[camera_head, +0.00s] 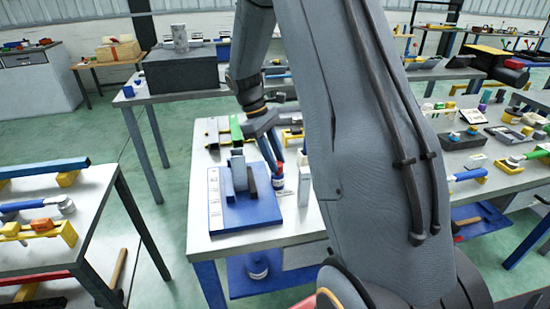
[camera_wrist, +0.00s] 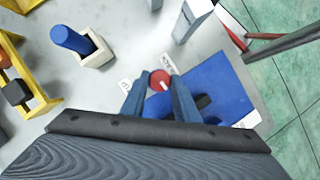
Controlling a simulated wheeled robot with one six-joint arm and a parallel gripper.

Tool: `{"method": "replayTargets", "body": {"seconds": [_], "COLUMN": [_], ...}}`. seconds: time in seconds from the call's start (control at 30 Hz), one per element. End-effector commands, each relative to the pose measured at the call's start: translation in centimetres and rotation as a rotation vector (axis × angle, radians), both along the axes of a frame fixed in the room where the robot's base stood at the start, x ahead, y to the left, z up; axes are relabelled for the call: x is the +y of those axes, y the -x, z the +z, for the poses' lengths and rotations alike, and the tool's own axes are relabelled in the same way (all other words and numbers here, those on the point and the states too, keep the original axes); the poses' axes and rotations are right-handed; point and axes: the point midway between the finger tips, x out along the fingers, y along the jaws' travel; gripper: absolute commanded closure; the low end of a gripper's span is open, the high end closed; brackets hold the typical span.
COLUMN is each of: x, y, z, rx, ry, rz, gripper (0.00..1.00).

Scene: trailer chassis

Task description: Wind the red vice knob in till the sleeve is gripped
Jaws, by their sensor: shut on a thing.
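The red vice knob (camera_wrist: 160,80) is between the two fingertips of my gripper (camera_wrist: 159,92) in the wrist view, with a white mark on its face. My gripper (camera_head: 275,170) points down at the right side of the vice in the head view and is shut on the knob. The vice has a blue base (camera_head: 240,215) on the white table, with a light grey upright block (camera_head: 237,168) and a dark block beside it. The blue base (camera_wrist: 222,82) also shows behind the fingers in the wrist view. I cannot make out the sleeve or any gap at it.
A white post (camera_head: 304,187) stands just right of the knob. In the wrist view a blue cylinder (camera_wrist: 72,40) leans in a pale holder, and a yellow frame (camera_wrist: 28,75) is at left. My arm hides the table's right part in the head view.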

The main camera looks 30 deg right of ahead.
Motion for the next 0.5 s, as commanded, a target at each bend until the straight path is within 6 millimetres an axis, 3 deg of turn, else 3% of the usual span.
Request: {"method": "replayTargets", "body": {"seconds": [0.5], "x": [-0.44], "y": [-0.04], "z": [0.02], "rx": [0.003], "ry": [0.000], "rz": [-0.492], "gripper": [0.95]}}
